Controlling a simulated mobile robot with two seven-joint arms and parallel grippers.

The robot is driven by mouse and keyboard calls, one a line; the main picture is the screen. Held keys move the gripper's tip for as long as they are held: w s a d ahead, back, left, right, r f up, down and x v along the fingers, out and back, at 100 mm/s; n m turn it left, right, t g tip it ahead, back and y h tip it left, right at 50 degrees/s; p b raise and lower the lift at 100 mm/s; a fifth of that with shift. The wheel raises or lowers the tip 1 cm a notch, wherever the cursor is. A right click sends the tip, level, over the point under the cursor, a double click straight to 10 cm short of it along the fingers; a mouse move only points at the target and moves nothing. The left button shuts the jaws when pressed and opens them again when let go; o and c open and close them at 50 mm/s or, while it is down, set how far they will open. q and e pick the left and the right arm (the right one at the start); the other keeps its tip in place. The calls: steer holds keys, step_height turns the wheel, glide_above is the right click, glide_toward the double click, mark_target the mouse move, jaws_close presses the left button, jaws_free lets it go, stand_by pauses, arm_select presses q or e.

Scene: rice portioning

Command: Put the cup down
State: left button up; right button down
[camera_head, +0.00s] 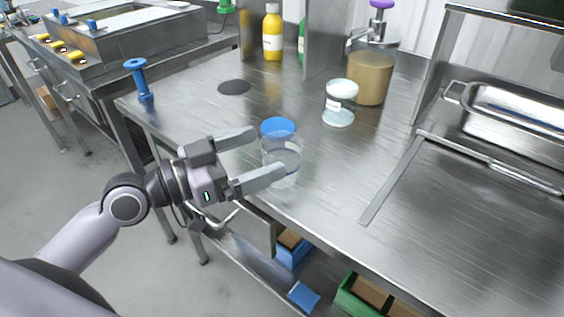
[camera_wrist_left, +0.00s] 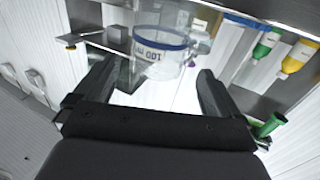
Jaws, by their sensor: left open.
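My left gripper (camera_head: 268,151) is open, with one finger on each side of the cup. The near finger passes in front of the cup's lower part. I cannot tell whether either finger touches it. In the left wrist view the cup's blue lettered band (camera_wrist_left: 162,47) shows beyond and between the open fingers (camera_wrist_left: 155,70). My right gripper is not in view.
Behind the cup stand a clear cup with white contents (camera_head: 341,92), a brown-filled container (camera_head: 370,78) and a yellow bottle (camera_head: 272,38). A blue stand (camera_head: 141,82) and a dark disc (camera_head: 234,87) are at left. A metal strip (camera_head: 392,180) lies right; table between is clear.

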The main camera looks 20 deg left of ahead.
mark_target(297, 142)
arm_select(q)
steer(key=shift+p+x, duration=0.95)
steer(key=shift+x, duration=1.75)
steer(key=shift+w+d, duration=0.35)
steer(key=shift+d, duration=0.25)
steer(key=shift+f, duration=0.1)
steer(key=c, duration=1.1)
steer(key=shift+c, duration=0.2)
